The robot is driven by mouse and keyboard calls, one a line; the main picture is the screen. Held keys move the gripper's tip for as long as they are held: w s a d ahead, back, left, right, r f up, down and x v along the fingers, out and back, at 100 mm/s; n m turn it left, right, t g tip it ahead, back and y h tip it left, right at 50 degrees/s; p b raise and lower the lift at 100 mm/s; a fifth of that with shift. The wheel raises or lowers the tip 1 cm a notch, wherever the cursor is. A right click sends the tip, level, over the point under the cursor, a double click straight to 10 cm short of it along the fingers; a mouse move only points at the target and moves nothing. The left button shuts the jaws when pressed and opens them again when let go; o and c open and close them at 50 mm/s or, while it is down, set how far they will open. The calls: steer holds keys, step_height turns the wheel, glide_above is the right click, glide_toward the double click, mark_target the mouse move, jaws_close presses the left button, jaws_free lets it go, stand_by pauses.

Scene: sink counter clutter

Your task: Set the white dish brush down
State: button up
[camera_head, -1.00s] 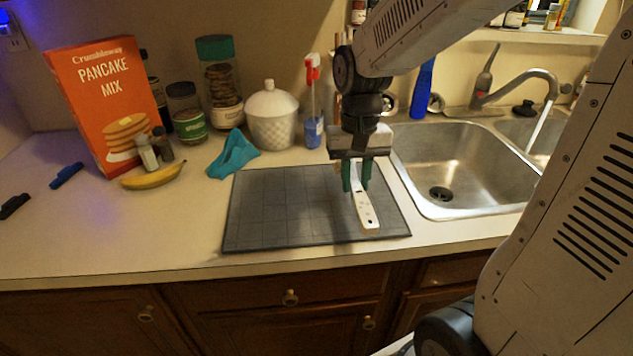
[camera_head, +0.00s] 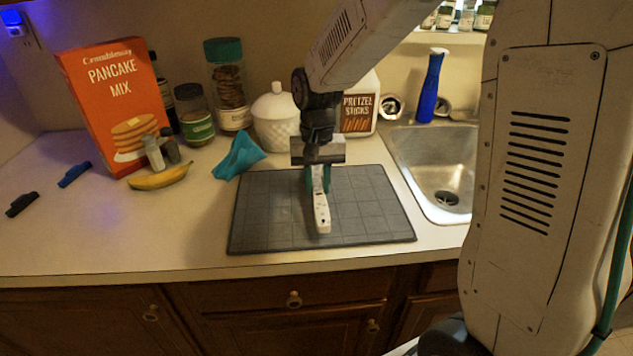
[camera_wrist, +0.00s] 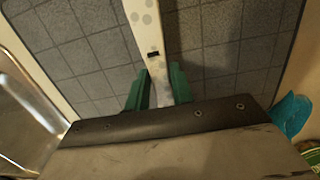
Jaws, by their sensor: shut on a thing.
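The white dish brush (camera_head: 321,212) is in my gripper (camera_head: 318,185), over the dark grey drying mat (camera_head: 268,215). Its handle points toward the front edge of the counter in the head view. In the wrist view, the white handle (camera_wrist: 146,28) runs up from between the green fingers of my gripper (camera_wrist: 157,88), with a small dark hole in it. The fingers are shut on the brush. The brush head is hidden by the gripper and wrist. I cannot tell whether the brush touches the mat (camera_wrist: 215,45) or hangs just above it.
A teal cloth (camera_head: 238,157) and a white lidded jar (camera_head: 277,122) stand left of and behind the mat. A pretzel sticks container (camera_head: 358,112) is behind my arm. The sink (camera_head: 440,160) is to the right. The mat's left half is clear.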

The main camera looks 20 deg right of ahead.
mark_target(317, 182)
steer(key=shift+f, duration=0.1)
steer(key=o, duration=0.9)
step_height(317, 182, up, 12)
steer(key=w, duration=0.1)
steer(key=s+d+n+t, duration=0.1)
steer(key=s, duration=0.7)
steer(key=s+d+n, duration=0.1)
steer(key=s, duration=0.8)
steer(key=s+n+t, duration=0.1)
steer(key=s, duration=0.7)
steer(key=shift+s+d+r+n+t, duration=0.25)
steer(key=shift+s+d+n+t, duration=0.05)
steer(key=shift+s+d, duration=0.1)
